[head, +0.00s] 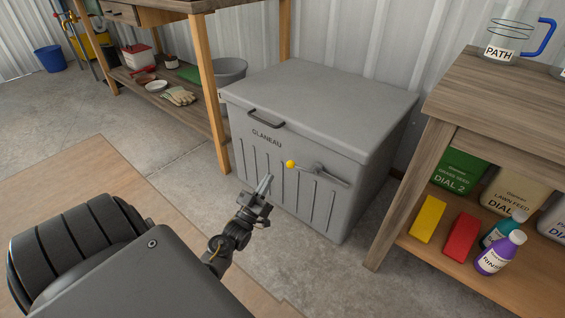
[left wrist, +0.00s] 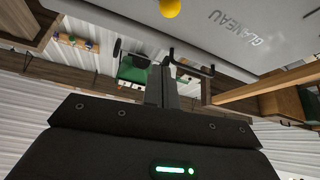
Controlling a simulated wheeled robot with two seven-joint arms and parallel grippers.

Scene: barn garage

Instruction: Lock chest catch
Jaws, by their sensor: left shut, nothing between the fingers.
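A grey chest (head: 315,105) marked GLANEAU stands on the concrete floor with its lid down and a dark handle (head: 267,119) at the lid's front. On its front face is the metal catch (head: 320,172), its lever pointing left and ending in a yellow knob (head: 291,163). In the left wrist view the knob (left wrist: 170,8) is at the top edge, beside the chest front (left wrist: 225,30). My left gripper (head: 266,184) is shut and empty, a little below and left of the knob, apparently apart from it. My right gripper is not in view.
A wooden shelf unit (head: 445,105) with bottles and boxes stands close right of the chest. A workbench (head: 203,60) with a low shelf stands on the left, a grey bucket (head: 229,72) beside the chest. Concrete floor in front of the chest is clear.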

